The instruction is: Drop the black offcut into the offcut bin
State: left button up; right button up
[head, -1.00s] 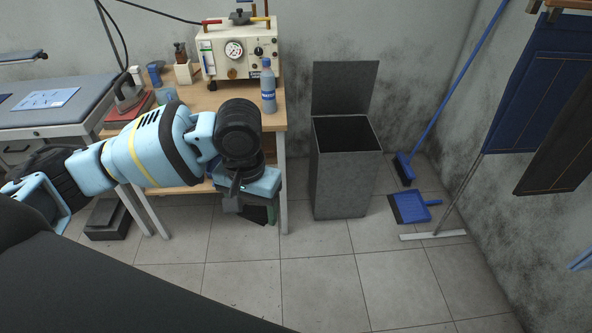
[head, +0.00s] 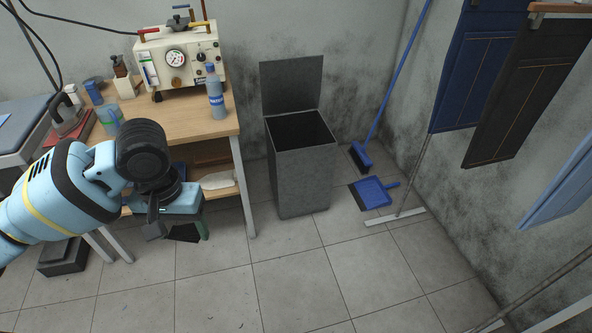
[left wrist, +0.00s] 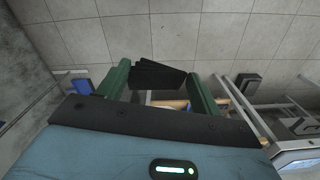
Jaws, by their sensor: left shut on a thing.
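The black offcut (head: 184,235) is a small dark piece below my left gripper (head: 179,230) in the head view. It is partly hidden by the gripper body. In the left wrist view the offcut (left wrist: 158,75) shows as dark, layered-looking flat fabric between the two green fingers, which are shut on it. The offcut bin (head: 303,180) is a tall grey box with its lid (head: 292,86) raised at the back. Its inside is dark, and I cannot see any contents. My left gripper is left of the bin, in front of the workbench and lower than the bin's rim. My right gripper is not in view.
The wooden workbench (head: 178,125) stands left of the bin, with a water bottle (head: 216,98) near its right edge. A blue broom (head: 361,156) and dustpan (head: 373,192) are right of the bin. Garments hang at the right. The floor in front is clear.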

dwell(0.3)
pick_arm(q)
jog(key=s+f, duration=0.4)
jog(key=f, duration=1.1)
